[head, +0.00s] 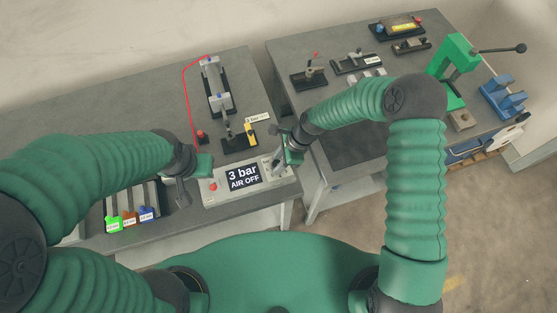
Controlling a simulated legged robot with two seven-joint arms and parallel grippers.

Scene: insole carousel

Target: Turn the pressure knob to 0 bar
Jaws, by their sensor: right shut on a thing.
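The pressure panel (218,193) is a pale box at the front of the left table. Its dark display (243,177) reads "3 bar AIR OFF". A red button (213,187) is at its left end. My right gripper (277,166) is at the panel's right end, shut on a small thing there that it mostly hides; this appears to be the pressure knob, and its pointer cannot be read. My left gripper (184,194) is beside the panel's left end, pointing down; its fingers are too dark and small to tell open or shut.
A pneumatic fixture (217,92) with a red hose stands behind the panel. Coloured bins (128,221) are at the front left. A gap separates the right table (345,145), which carries a green press (452,70), a blue holder (503,98) and several small fixtures.

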